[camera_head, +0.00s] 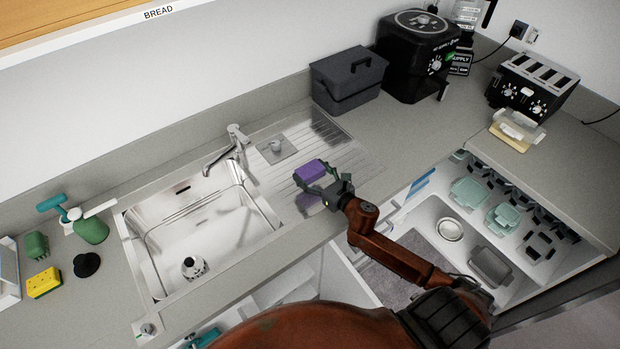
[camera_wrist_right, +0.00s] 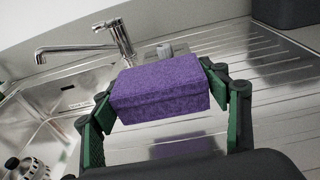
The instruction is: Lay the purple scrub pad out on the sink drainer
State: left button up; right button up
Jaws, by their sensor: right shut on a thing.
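The purple scrub pad (camera_head: 309,171) is a small block held over the ridged metal sink drainer (camera_head: 331,138). My right gripper (camera_head: 324,184) is shut on it. In the right wrist view the pad (camera_wrist_right: 160,88) sits between the two green-padded fingers of the right gripper (camera_wrist_right: 165,100), with the drainer (camera_wrist_right: 255,55) behind and below it. A purple reflection shows on the metal beneath the pad, and the pad looks a little above the surface. My left gripper is not in view.
The sink basin (camera_head: 200,235) with its tap (camera_head: 228,148) lies left of the drainer. A dark grey box (camera_head: 347,80) stands behind the drainer. A yellow sponge (camera_head: 44,283) and a green bottle (camera_head: 91,230) are on the left counter. An open drawer (camera_head: 455,240) is at right.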

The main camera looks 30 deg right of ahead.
aim_at(310, 180)
jog(key=shift+w+d+f, duration=0.15)
jog(key=shift+w+f, duration=0.25)
jog(key=shift+f, duration=0.1)
jog(key=shift+f+b, duration=0.3)
jog(key=shift+f, duration=1.25)
jog(key=shift+f, duration=0.1)
jog(key=shift+f+b, duration=0.5)
jog(key=shift+f, duration=0.05)
jog(key=o, duration=1.1)
jog(key=shift+f, duration=0.15)
jog(key=shift+c, duration=0.2)
